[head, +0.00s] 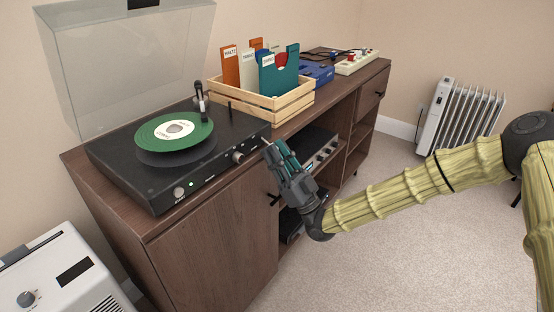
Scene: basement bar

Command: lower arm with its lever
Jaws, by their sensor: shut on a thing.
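The black record player (215,138) stands on the wooden sideboard with its clear lid raised. My gripper (266,145) is at the player's front right corner, right of the silver knob (238,157). Its fingers are shut on the lever, which they mostly hide; only a small pale tip shows there.
A wooden crate (262,107) of record sleeves stands right of the player. A blue case (318,74) and a power strip (357,62) lie farther back. A white appliance (62,275) is at the lower left. The carpet (390,240) before the sideboard is clear.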

